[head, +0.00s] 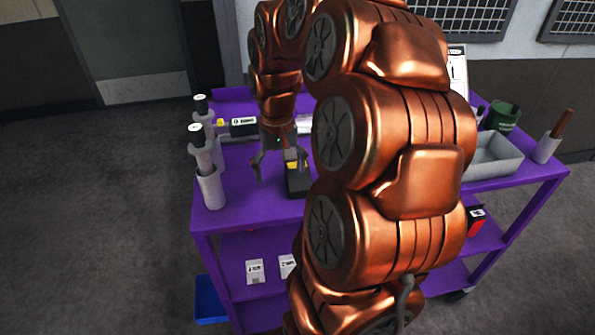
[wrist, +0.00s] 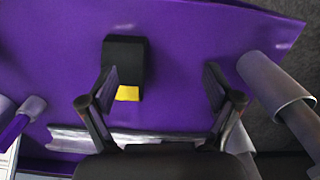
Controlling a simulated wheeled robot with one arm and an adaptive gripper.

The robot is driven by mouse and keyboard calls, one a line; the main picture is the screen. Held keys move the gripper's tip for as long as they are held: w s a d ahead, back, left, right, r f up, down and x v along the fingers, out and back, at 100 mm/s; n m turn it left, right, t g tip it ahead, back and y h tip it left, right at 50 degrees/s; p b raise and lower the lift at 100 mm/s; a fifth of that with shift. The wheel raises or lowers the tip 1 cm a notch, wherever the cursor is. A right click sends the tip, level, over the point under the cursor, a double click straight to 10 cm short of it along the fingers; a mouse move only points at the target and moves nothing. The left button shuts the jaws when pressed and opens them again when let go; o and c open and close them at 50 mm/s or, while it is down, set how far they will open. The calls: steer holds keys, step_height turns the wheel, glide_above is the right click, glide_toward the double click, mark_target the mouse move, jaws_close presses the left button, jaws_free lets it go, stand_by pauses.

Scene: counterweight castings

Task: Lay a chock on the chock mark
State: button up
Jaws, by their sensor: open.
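A black block with a yellow patch, which looks like a chock (head: 297,184), lies on the purple cart top. It also shows in the wrist view (wrist: 124,55), left of centre. My gripper (head: 280,163) is open and empty above the cart top. Whether that finger touches the block, I cannot tell. I cannot make out a chock mark; my arm hides much of the cart top.
Grey cylinders with dark caps stand along the cart's left side (head: 210,188), close to the right finger in the wrist view (wrist: 275,85). A labelled dark box (head: 243,125) lies behind.

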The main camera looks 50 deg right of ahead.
mark_target(298, 177)
steer(key=shift+m, duration=0.8)
steer(key=d, duration=0.6)
steer(key=shift+w+d+r+p, duration=0.15)
steer(key=shift+d+r+p, duration=0.1)
steer(key=shift+p, duration=0.1)
steer(key=shift+d+f, duration=0.15)
steer(key=shift+d, duration=0.1)
steer(key=shift+a+f+p, duration=0.15)
steer(key=shift+f+p, duration=0.45)
steer(key=shift+f, duration=1.3)
steer(key=shift+a+f+p, duration=0.15)
steer(key=shift+f+p, duration=0.45)
steer(key=shift+f, duration=1.3)
steer(key=c, duration=1.6)
steer(key=shift+r, duration=0.1)
